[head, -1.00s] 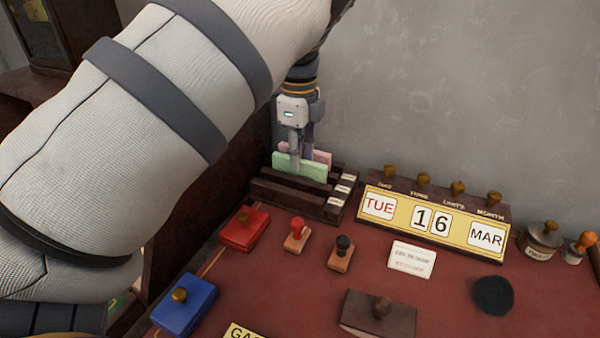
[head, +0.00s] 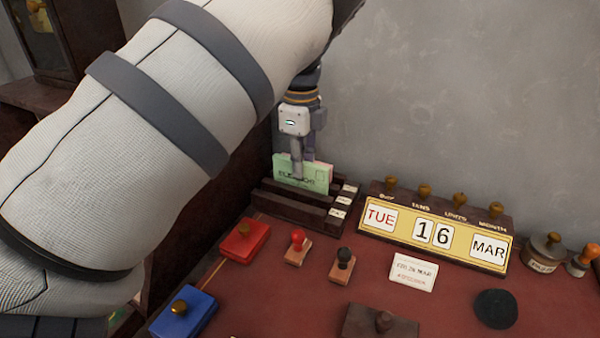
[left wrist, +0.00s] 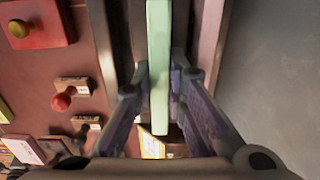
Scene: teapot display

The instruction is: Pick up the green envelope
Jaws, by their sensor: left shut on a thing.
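The green envelope (head: 292,177) stands upright above the dark wooden letter rack (head: 292,212) in the head view, with dark print on its face. My left gripper (head: 303,172) comes down from above and is shut on the envelope's upper edge. In the left wrist view the envelope (left wrist: 159,65) shows edge-on as a green strip between the two fingers (left wrist: 162,95). Whether its lower edge is clear of the rack slot I cannot tell. A pink envelope (left wrist: 207,40) stands beside it in the wrist view. My right gripper is not in view.
A calendar block (head: 436,230) stands right of the rack. Red (head: 244,241) and blue (head: 184,305) boxes and two small stamps (head: 298,247) sit in front. The grey wall (head: 450,90) is close behind.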

